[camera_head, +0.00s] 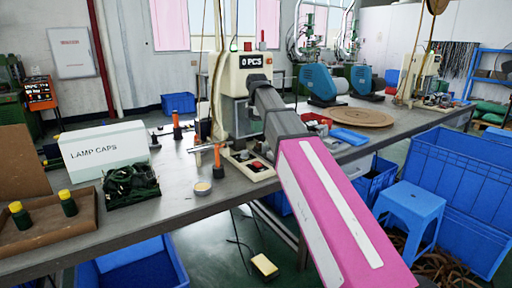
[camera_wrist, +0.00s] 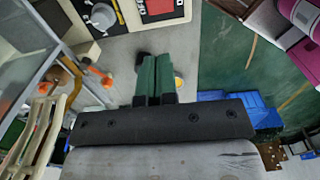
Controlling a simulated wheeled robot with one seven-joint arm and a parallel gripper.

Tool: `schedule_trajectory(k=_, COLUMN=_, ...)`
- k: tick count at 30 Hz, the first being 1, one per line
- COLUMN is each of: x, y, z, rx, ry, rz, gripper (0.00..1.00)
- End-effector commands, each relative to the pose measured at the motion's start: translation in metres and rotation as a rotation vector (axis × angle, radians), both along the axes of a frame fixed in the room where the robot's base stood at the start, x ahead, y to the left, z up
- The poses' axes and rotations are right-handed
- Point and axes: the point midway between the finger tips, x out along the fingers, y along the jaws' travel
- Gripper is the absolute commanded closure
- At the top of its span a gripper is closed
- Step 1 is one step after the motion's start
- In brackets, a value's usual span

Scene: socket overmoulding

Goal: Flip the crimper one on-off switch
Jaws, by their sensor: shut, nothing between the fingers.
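The crimper (camera_head: 240,85), a beige machine with a "0 PCS" display (camera_head: 251,61), stands on the workbench in the middle of the head view. My arm reaches up to its front and covers part of it. My gripper (camera_wrist: 155,62) shows in the wrist view as two dark green fingers pressed together, empty. In that view a pale and black panel lies beyond the fingertips at the top, with a red square part (camera_wrist: 158,8) and a grey round knob (camera_wrist: 102,16). The fingertips look apart from it. I cannot tell for sure which part is the on-off switch.
A base panel with red buttons (camera_head: 257,167) sits below the crimper. A round wooden disc (camera_head: 358,117) and blue tray (camera_head: 349,136) are to the right.

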Motion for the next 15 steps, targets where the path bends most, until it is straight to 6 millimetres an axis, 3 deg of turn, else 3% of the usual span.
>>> schedule_trajectory(k=15, x=0.0105, y=0.0057, z=-0.0018, rx=0.001, ry=-0.002, rz=0.0, gripper=1.0)
